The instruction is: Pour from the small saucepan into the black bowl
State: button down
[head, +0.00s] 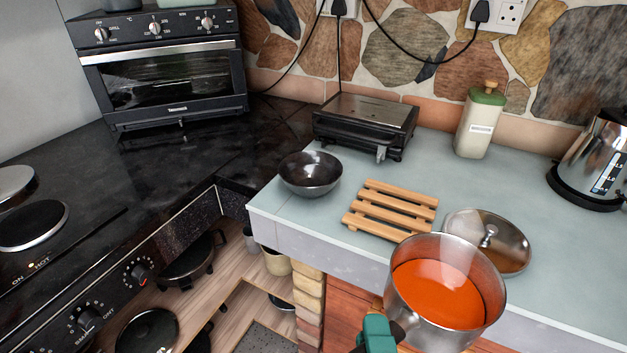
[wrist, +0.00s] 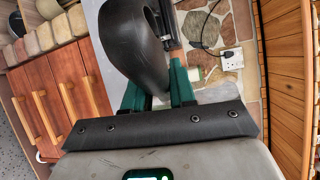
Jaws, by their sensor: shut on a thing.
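The small saucepan (head: 445,288) is steel and holds orange-red liquid. It is held up in front of the counter's front edge at the lower right of the head view, looking about level. My gripper (head: 378,332) shows green at the bottom edge of the head view, at the saucepan's dark handle. In the wrist view the green fingers (wrist: 160,88) are closed on the black handle (wrist: 138,45). The black bowl (head: 311,174) stands upright on the counter near its left corner, apart from the saucepan and up and left of it. No contents can be made out in it.
A wooden slatted trivet (head: 390,209) lies between the bowl and the saucepan. A black grill (head: 365,124) stands behind the bowl, with a bottle (head: 480,124) and kettle (head: 597,160) to the right.

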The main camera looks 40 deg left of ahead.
aim_at(308, 174)
jog(key=i+j, duration=0.3)
jog(key=j, duration=0.15)
jog(key=i+j, duration=0.3)
jog(key=j, duration=0.1)
